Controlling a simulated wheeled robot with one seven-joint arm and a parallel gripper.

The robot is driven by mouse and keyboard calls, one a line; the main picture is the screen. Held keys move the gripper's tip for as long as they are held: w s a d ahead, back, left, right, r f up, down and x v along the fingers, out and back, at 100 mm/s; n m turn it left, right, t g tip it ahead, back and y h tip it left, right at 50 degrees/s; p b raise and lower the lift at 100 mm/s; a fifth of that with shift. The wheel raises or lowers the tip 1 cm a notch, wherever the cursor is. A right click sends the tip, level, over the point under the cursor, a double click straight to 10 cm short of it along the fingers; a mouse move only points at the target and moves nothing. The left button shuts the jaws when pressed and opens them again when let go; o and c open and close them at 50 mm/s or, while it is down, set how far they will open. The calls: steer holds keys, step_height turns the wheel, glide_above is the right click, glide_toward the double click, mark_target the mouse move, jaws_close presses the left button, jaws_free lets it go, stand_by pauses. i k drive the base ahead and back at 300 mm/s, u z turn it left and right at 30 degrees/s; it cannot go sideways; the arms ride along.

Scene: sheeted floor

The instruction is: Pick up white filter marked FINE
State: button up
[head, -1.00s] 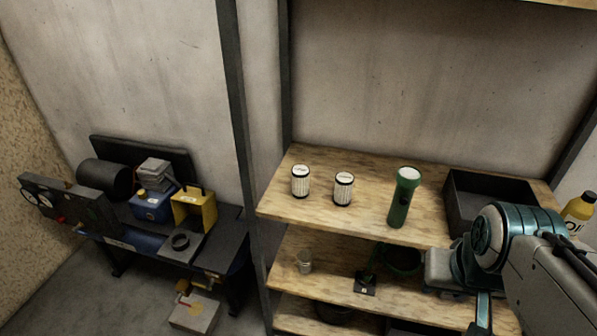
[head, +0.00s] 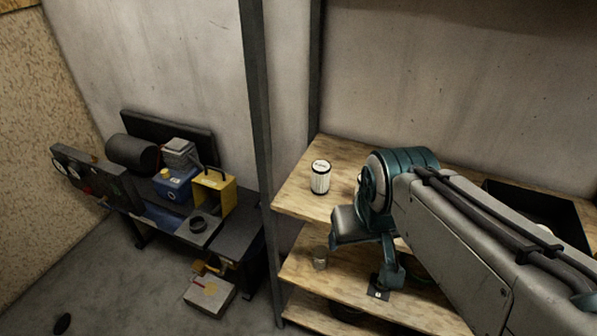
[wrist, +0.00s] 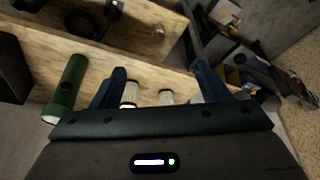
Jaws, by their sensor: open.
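Two white ribbed filters with dark rims stand on the top wooden shelf. One filter (head: 320,177) shows clearly in the head view, left of my arm; its top print is too small to read. The other is almost wholly hidden behind my wrist there. I cannot tell which is marked FINE. My gripper (wrist: 160,84) is open and empty, its fingers apart with both filters seen between them. The fingers' distance from the filters is unclear.
A green flashlight (wrist: 65,88) stands beside the filters, outside the left finger. A black bin (head: 545,215) is on the shelf at right, partly behind my arm. A dark shelf post (head: 258,120) rises at left. A cluttered workbench (head: 237,235) stands further left. Lower shelves hold small items.

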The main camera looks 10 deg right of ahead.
mark_target(321, 169)
steer(key=k, duration=0.5)
steer(key=u, duration=1.5)
steer(key=i, duration=1.2)
steer(key=z, duration=2)
steer(key=i, duration=0.5)
steer(key=u, duration=0.05)
